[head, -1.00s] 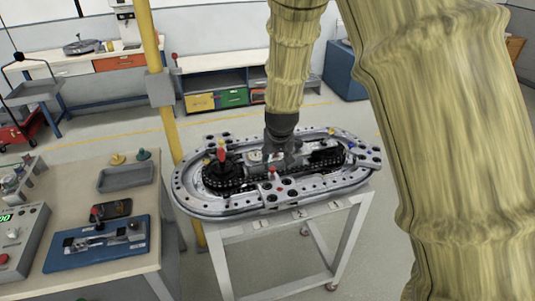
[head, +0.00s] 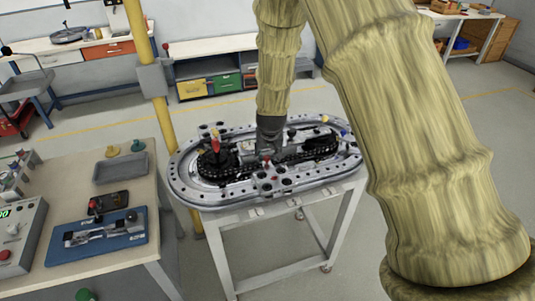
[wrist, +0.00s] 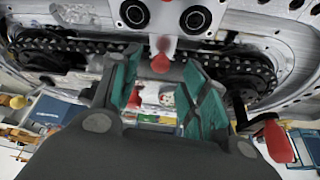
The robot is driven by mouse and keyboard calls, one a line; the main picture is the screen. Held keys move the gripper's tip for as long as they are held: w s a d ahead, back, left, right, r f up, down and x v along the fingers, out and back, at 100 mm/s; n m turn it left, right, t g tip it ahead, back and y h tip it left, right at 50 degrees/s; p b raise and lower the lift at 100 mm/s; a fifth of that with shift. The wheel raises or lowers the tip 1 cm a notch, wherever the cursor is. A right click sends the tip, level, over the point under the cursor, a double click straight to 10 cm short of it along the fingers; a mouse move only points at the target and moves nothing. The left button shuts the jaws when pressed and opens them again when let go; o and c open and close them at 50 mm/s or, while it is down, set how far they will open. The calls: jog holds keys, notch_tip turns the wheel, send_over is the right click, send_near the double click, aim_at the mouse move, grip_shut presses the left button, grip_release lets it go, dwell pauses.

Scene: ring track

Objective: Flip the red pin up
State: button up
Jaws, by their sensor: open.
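The oval ring track (head: 200,195) stands on a white-framed cart. A small red-topped pin (head: 267,160) sits at the middle of its near side. In the wrist view a red round knob (wrist: 160,64), apparently this pin, shows between the teal finger pads. My gripper (head: 270,147) is over the middle of the track, just behind the pin in the head view. In the wrist view my gripper (wrist: 160,85) is open, with a finger on each side of the knob. I cannot tell whether either finger touches it.
A larger red-handled lever (head: 215,146) stands at the track's left end; a red handle (wrist: 278,142) shows at lower right in the wrist view. A black chain (wrist: 75,46) runs inside the track. A workbench (head: 75,255) stands close on the left, beside a yellow post (head: 150,100).

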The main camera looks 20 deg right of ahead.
aim_at(267, 157)
jog(key=shift+p+x, duration=0.4)
jog(key=shift+x, duration=1.05)
jog(key=shift+w+f, duration=0.2)
jog(key=shift+c, duration=0.2)
jog(key=shift+r, duration=0.1)
grip_shut()
